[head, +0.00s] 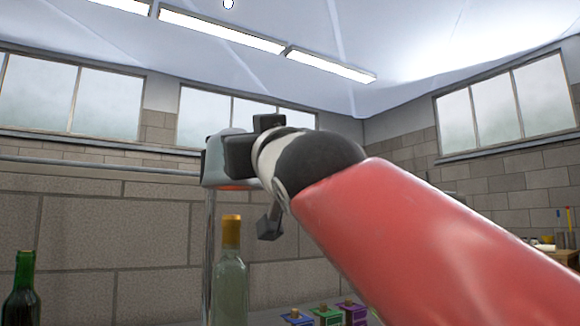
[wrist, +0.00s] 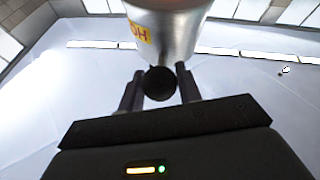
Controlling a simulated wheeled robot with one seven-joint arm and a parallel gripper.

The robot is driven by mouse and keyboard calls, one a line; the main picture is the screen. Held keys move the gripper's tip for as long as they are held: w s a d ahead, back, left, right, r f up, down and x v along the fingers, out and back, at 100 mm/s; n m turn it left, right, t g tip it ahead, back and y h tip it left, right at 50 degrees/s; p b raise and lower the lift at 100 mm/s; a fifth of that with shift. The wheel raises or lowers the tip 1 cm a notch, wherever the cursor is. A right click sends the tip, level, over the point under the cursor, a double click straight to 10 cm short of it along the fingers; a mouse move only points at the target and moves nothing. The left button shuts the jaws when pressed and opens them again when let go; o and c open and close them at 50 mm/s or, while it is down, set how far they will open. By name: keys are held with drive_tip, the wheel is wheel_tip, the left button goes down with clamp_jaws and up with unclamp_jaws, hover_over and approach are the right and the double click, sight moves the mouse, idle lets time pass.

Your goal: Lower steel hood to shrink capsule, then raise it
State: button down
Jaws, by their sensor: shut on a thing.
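The steel hood (head: 214,165) is on a thin upright post (head: 209,245) in the head view, with an orange glow at its lower edge. It stands raised above a clear bottle (head: 230,285) with an orange-yellow capsule (head: 231,231), with a visible gap between. In the wrist view the hood (wrist: 185,35) fills the top, with a yellow label with red letters. My gripper (wrist: 159,78) has its two fingers on either side of a round black knob (wrist: 158,84) and is shut on it. In the head view my gripper (head: 240,152) partly hides the hood's right side.
A dark green bottle (head: 22,288) stands at the lower left. Small blue (head: 296,318), green (head: 327,317) and purple (head: 353,313) boxes sit right of the clear bottle, below my arm. A bench with small items (head: 552,247) is at the far right. Space above the hood is clear.

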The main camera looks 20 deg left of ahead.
drive_tip(key=shift+s+d+r, duration=0.1)
drive_tip(key=shift+r, duration=0.25)
drive_tip(key=c, duration=1)
unclamp_jaws()
drive_tip(key=shift+f, duration=0.1)
drive_tip(key=b+v, duration=0.2)
drive_tip(key=v, duration=0.5)
drive_tip(key=shift+s+d+f, duration=0.2)
